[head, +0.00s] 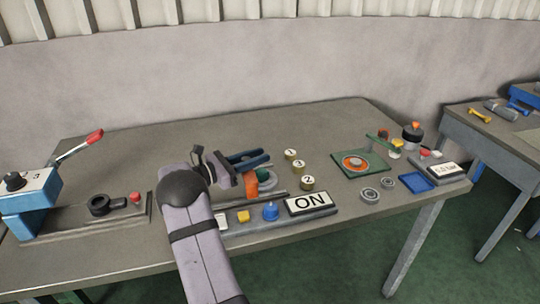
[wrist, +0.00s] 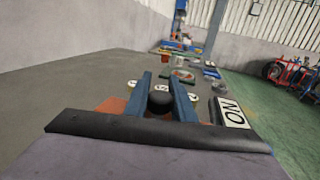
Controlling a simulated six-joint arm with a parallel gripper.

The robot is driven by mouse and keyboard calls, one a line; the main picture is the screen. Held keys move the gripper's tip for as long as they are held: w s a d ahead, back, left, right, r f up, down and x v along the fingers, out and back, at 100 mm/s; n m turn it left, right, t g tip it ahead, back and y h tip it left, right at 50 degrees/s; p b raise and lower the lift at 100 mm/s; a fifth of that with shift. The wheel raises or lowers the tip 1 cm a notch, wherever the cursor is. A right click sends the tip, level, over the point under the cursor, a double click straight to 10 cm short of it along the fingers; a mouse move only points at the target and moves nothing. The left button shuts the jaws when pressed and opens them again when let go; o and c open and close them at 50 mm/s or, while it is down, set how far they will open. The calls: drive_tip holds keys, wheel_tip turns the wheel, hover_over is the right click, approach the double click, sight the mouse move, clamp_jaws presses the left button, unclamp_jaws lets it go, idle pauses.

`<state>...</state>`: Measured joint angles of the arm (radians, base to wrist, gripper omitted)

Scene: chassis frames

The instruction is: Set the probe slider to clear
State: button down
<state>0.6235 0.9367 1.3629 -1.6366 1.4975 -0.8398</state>
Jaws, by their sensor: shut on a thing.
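My gripper (head: 262,160) is over the middle of the table, its blue fingers pointing right. In the wrist view its two fingers (wrist: 163,98) are shut on a round black knob (wrist: 160,102), which I take to be the probe slider's knob. In the head view the fingers hide this knob. Orange parts (head: 267,181) stand just below the fingers, above a grey rail (head: 268,197). I cannot tell the slider's position along the rail, and no "clear" mark is readable.
Several numbered discs (head: 298,166) stand right of my gripper. A red-tipped lever (head: 95,137) is at left. A green plate (head: 360,165) is at right. The table's back is clear.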

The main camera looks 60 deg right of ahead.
drive_tip(key=w+a, duration=0.6)
drive_tip(key=shift+w, duration=0.1)
drive_tip(key=c, duration=1.5)
unclamp_jaws()
drive_tip(key=shift+w+a, duration=0.1)
drive_tip(key=shift+a, duration=0.1)
drive_tip(key=shift+d, duration=0.1)
drive_tip(key=b+v, duration=0.1)
drive_tip(key=v, duration=0.5)
drive_tip(key=shift+w+a, duration=0.15)
drive_tip(key=shift+a, duration=0.25)
drive_tip(key=shift+w+a, duration=0.1)
drive_tip(key=shift+a, duration=0.1)
